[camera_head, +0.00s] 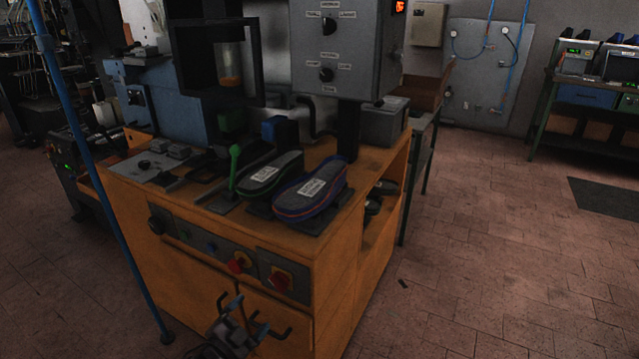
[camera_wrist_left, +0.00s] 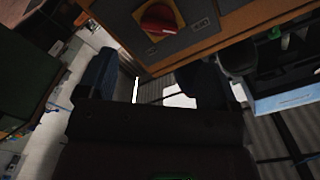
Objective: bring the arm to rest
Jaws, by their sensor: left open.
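My left gripper (camera_head: 252,316) is low in the head view, in front of the orange press cabinet (camera_head: 190,262). Its fingers are spread, with nothing between them. In the left wrist view its two dark fingers (camera_wrist_left: 152,88) stand apart with an empty gap. A red knob on a yellow plate (camera_wrist_left: 158,18) shows past the fingers at the top of that view. My right gripper is in neither view.
Two dark insoles with white labels (camera_head: 264,174) (camera_head: 311,189) lie on the cabinet top beside a green-knobbed lever (camera_head: 234,168). A blue pole (camera_head: 100,175) stands left. Floor (camera_head: 500,270) at right is mostly clear.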

